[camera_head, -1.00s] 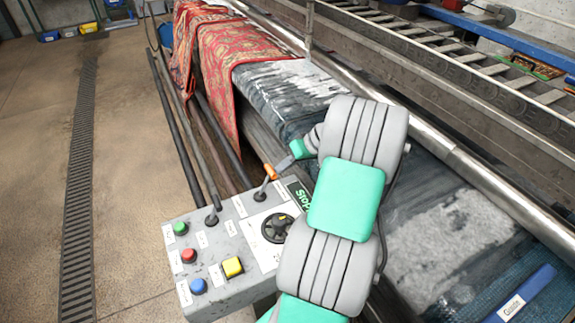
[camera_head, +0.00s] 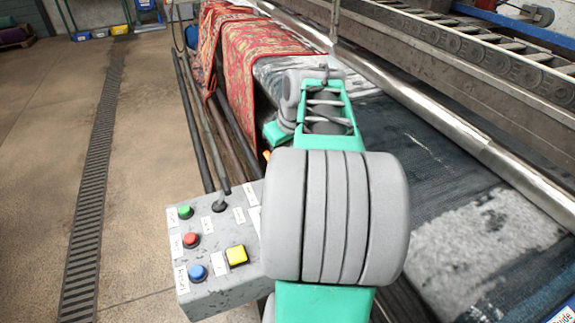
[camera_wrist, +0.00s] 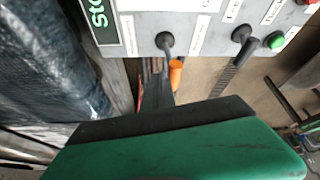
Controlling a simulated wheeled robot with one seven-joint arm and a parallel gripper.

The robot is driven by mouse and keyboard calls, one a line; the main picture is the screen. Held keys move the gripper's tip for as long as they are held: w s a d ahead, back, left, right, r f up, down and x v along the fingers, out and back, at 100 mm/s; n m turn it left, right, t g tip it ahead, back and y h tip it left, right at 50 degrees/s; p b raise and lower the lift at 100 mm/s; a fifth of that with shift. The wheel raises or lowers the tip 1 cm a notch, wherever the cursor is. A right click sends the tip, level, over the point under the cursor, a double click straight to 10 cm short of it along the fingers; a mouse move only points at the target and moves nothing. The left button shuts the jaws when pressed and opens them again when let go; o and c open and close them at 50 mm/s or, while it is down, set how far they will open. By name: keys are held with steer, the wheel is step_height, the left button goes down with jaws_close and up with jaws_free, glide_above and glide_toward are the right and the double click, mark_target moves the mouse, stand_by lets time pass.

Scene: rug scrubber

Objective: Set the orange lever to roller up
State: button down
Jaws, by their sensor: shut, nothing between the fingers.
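The orange lever (camera_wrist: 176,75) shows in the wrist view as an orange grip hanging below its dark pivot on the grey panel. In the head view only a sliver of its orange grip (camera_head: 267,154) shows beside my arm; its stem and base are hidden. My gripper (camera_wrist: 158,84) is shut and empty. Its dark fingers are just left of the orange grip in the wrist view, very near it; I cannot tell whether they touch. In the head view my arm hides the fingers. A green STOP-like sign (camera_wrist: 102,22) is at the upper left of the wrist view.
The control panel (camera_head: 222,285) carries green (camera_head: 185,211), red (camera_head: 191,240), blue (camera_head: 197,272) and yellow (camera_head: 236,255) buttons. A second, dark lever (camera_head: 220,201) stands near its back edge. Rugs (camera_head: 262,58) and a long metal roller (camera_head: 440,118) lie beyond.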

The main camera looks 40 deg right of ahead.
steer(key=shift+w+a+f+b, duration=0.1)
steer(key=shift+w+a+b, duration=0.15)
steer(key=shift+a, duration=0.25)
steer(key=shift+w+a+b, duration=0.15)
steer(key=shift+a+b, duration=0.05)
steer(key=shift+a, duration=0.25)
steer(key=a, duration=0.1)
steer(key=w+a, duration=0.1)
steer(key=shift+a, duration=0.35)
steer(key=shift+a+f+b, duration=0.25)
steer(key=shift+b, duration=0.05)
steer(key=d+r+p, duration=0.1)
steer(key=r+p, duration=0.1)
steer(key=s+d+r+p, duration=0.1)
steer(key=d+r+p, duration=0.1)
steer(key=shift+s+d, duration=0.15)
steer(key=shift+d, duration=0.1)
steer(key=s+a+r, duration=0.2)
steer(key=a+r, duration=0.2)
steer(key=r, duration=0.4)
steer(key=shift+s, duration=0.4)
